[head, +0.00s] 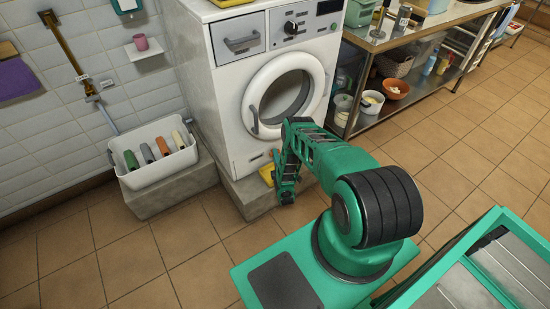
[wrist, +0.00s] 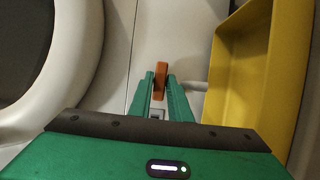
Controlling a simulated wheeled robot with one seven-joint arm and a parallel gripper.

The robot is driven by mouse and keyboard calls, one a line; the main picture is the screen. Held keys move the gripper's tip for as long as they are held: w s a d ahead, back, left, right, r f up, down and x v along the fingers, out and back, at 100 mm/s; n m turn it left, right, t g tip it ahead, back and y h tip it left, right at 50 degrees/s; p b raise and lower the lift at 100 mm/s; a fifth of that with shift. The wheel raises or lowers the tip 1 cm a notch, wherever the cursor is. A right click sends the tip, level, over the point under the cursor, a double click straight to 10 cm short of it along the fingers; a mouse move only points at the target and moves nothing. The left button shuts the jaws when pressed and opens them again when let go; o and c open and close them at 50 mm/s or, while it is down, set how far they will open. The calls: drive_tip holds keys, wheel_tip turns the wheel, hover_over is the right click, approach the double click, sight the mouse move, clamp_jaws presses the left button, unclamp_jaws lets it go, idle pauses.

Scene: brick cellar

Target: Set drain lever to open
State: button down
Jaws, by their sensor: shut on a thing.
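The drain lever (wrist: 161,80) is a small orange bar at the washing machine's lower front. In the wrist view it stands between the two green fingers of my gripper (wrist: 160,88), which is shut on it. Its lower end meets a small grey fitting, partly hidden by the fingers.
A yellow tray-like piece (wrist: 228,80) is close right of my gripper. The round door (wrist: 88,60) is close on the left. A white bin (head: 160,177) with several rolled items stands left of the machine. A steel shelf table (head: 400,42) is on the right. Tiled floor is free in front.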

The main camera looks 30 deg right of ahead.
drive_tip(key=shift+m, duration=0.3)
drive_tip(key=m+g+y, duration=0.1)
drive_tip(key=m, duration=0.2)
drive_tip(key=shift+r, duration=0.1)
drive_tip(key=m+y, duration=0.1)
drive_tip(key=m, duration=0.1)
drive_tip(key=m+g, duration=0.1)
drive_tip(key=shift+s+d+m+g+y, duration=0.1)
drive_tip(key=shift+m+g+y, duration=0.2)
drive_tip(key=shift+m+y, duration=0.1)
drive_tip(key=m+y, duration=0.2)
drive_tip(key=m, duration=0.1)
drive_tip(key=shift+d+r+g, duration=0.1)
drive_tip(key=shift+d+g, duration=0.05)
drive_tip(key=shift+g, duration=0.15)
drive_tip(key=m+y, duration=0.1)
drive_tip(key=m, duration=0.1)
drive_tip(key=shift+d+m+y, duration=0.2)
drive_tip(key=shift+m+y, duration=0.2)
drive_tip(key=c, duration=1.8)
unclamp_jaws()
drive_tip(key=shift+o, duration=0.4)
